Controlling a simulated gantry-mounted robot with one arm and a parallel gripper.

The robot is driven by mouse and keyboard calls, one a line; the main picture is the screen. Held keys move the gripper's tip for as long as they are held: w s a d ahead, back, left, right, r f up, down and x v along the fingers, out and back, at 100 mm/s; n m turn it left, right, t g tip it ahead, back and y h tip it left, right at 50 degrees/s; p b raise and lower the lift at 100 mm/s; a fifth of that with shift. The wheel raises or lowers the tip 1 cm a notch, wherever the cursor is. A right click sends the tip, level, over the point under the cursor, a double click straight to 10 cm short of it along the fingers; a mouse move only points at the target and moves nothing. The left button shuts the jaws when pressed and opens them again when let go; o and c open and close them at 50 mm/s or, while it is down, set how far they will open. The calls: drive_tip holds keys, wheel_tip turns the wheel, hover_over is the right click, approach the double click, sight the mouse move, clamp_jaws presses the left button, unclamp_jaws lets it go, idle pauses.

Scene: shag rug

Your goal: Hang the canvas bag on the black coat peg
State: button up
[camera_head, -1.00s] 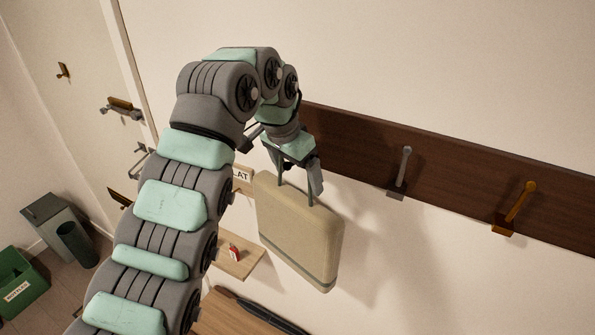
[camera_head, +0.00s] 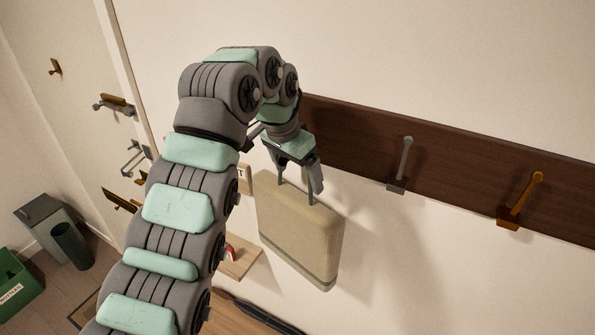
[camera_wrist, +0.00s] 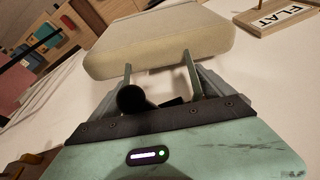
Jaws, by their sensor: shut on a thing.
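The canvas bag (camera_head: 300,240) is beige with a dark band near its bottom. It hangs nearly upright below my gripper (camera_head: 297,170), in front of the wall. My gripper is shut on its handle, whose two thin grey sides rise from the bag's top. In the wrist view the bag (camera_wrist: 160,45) lies beyond my gripper (camera_wrist: 160,98). A black round-ended thing (camera_wrist: 131,98), probably the black coat peg, shows between the handle's sides there; I cannot tell whether it touches the handle. The head view shows no black peg; my arm and gripper cover the rail's left end.
A dark wooden rail (camera_head: 460,180) on the wall carries a grey peg (camera_head: 403,165) and an orange-brown peg (camera_head: 521,200) to the right. A small wooden shelf (camera_head: 240,262) is below left of the bag.

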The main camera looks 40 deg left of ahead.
drive_tip(key=shift+f, duration=0.15)
drive_tip(key=o, duration=1.8)
drive_tip(key=shift+s, duration=0.1)
drive_tip(key=shift+s+a+r, duration=0.1)
drive_tip(key=shift+s+r, duration=0.05)
drive_tip(key=shift+r, duration=0.35)
drive_tip(key=p+v, duration=0.5)
drive_tip(key=v, duration=0.4)
drive_tip(key=shift+r, duration=0.1)
drive_tip(key=shift+r+p, duration=0.45)
drive_tip(key=shift+p, duration=0.15)
